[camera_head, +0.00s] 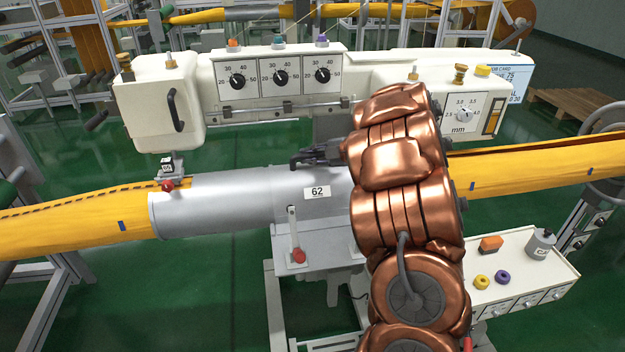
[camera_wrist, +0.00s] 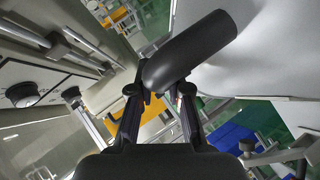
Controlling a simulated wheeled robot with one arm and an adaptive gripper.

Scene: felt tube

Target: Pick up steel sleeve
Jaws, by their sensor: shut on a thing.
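The steel sleeve (camera_head: 235,198) is a smooth grey cylinder lying level, with a white label marked 62. The yellow felt tube (camera_head: 95,222) comes out of its left end. My gripper (camera_head: 300,158) is at the sleeve's upper back edge, left of my copper arm, which hides the sleeve's right end. In the wrist view my gripper (camera_wrist: 160,95) is shut on a thick, bent dark handle (camera_wrist: 195,45) beside a pale smooth surface (camera_wrist: 260,55), which looks like the sleeve. Where the handle joins it cannot be seen clearly.
A white machine housing (camera_head: 160,100) with three dials stands just behind the sleeve. A stand with a red-knobbed lever (camera_head: 297,255) is under it. A small red-tipped device (camera_head: 168,178) touches or nearly touches its left end. A white parts tray (camera_head: 520,255) is at the right.

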